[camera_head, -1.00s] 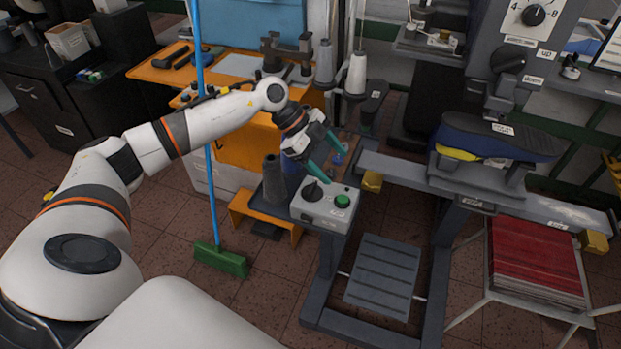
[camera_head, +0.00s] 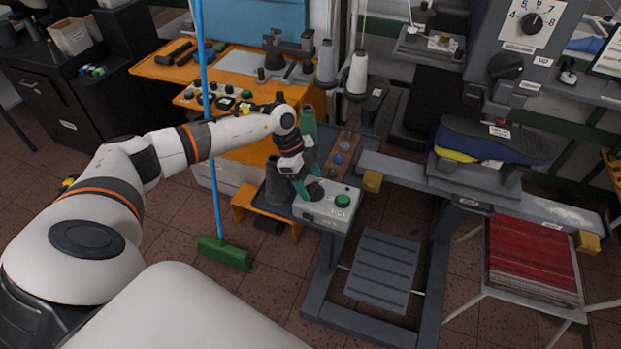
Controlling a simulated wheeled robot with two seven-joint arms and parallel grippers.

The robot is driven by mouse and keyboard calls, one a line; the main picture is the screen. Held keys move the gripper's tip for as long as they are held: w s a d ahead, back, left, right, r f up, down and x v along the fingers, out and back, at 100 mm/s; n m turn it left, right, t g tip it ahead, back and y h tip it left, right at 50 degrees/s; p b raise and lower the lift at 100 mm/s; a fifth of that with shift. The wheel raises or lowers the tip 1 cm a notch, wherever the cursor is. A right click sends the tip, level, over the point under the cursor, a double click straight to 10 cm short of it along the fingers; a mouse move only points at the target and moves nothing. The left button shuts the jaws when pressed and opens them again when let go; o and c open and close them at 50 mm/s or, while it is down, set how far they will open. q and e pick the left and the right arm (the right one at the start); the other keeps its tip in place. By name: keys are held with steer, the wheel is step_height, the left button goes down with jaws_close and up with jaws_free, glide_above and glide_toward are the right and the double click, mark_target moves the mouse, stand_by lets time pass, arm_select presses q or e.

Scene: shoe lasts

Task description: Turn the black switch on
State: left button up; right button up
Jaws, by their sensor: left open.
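A grey control box (camera_head: 328,214) sits on the machine's table, with a black rotary switch (camera_head: 315,191) on its left and a green button (camera_head: 342,200) on its right. My left gripper (camera_head: 309,187) points down over the black switch, with its teal fingers open. The fingers are at or around the switch and partly hide it. I cannot tell whether they touch it or which way its knob points. My right gripper is not in view.
A dark cone (camera_head: 276,182) stands just left of the box, and a green cone (camera_head: 308,121) stands behind my gripper. A blue-handled green broom (camera_head: 223,252) stands to the left. A shoe (camera_head: 490,140) rests on the machine at the right.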

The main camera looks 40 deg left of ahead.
arm_select(q)
steer(key=shift+d+f, duration=0.2)
steer(key=shift+f, duration=0.25)
steer(key=shift+c, duration=0.2)
steer(key=c, duration=1)
steer(key=shift+o, duration=0.2)
steer(key=shift+w, duration=0.1)
